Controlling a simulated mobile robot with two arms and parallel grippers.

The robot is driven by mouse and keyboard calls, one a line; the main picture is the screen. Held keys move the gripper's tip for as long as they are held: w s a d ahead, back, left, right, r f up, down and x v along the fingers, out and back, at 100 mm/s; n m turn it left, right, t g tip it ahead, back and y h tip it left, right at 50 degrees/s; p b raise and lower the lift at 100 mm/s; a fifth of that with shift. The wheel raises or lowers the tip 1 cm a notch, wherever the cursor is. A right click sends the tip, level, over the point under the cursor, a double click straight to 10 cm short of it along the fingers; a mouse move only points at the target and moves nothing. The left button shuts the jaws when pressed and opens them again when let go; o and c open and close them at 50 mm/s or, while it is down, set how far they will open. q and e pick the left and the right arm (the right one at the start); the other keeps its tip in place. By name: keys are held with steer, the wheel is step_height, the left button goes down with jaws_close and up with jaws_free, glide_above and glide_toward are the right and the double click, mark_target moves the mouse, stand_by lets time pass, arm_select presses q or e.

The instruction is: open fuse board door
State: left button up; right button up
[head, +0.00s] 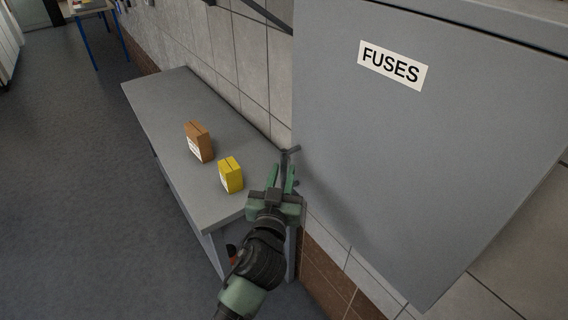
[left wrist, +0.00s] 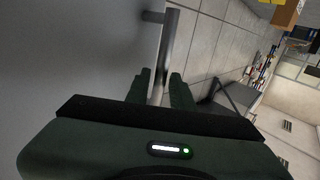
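The fuse board door (head: 400,150) is a large grey panel with a white "FUSES" label (head: 393,66), and it looks closed. Its bar handle (head: 291,152) is at the door's left edge, and in the left wrist view the handle (left wrist: 171,45) stands off the grey surface. My left gripper (head: 281,174) is at the lower part of the handle. In the left wrist view its two fingers (left wrist: 160,84) are apart, with the lower end of the bar between them. I cannot tell whether either finger touches it. My right gripper is not in view.
A grey bench (head: 180,110) runs along the tiled wall left of the board. A brown box (head: 199,142) and a yellow box (head: 231,175) stand on it, close to my left arm. Open floor (head: 80,200) lies to the left.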

arm_select(q)
steer(key=shift+w+d, duration=0.15)
steer(key=shift+w, duration=0.8)
jaws_close()
stand_by(0.8)
